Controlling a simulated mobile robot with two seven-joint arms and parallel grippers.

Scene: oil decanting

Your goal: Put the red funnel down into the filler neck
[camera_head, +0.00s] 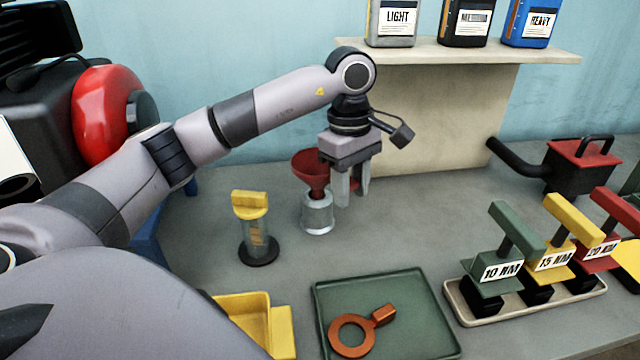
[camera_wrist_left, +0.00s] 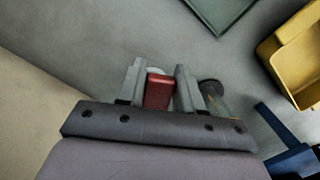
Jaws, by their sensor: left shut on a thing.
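The red funnel (camera_head: 312,170) is upright with its wide mouth up, in the middle of the head view. Its spout end meets the top of the silver filler neck (camera_head: 317,215), which stands on the grey bench. I cannot tell how far the spout is inside the neck. My left gripper (camera_head: 352,200) is just right of the funnel, pointing down. It is shut on a red grip block of the funnel, which shows between the fingers in the left wrist view (camera_wrist_left: 159,92). The funnel's cone and the neck are hidden there. My right gripper is not in view.
A yellow-capped clear vessel (camera_head: 250,205) stands left of the neck. A green tray (camera_head: 395,290) with an orange ring tool (camera_head: 352,335) lies in front. Labelled T-handled tools (camera_head: 500,265) stand at right. Oil bottles (camera_head: 391,22) are on the shelf (camera_head: 460,57) behind.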

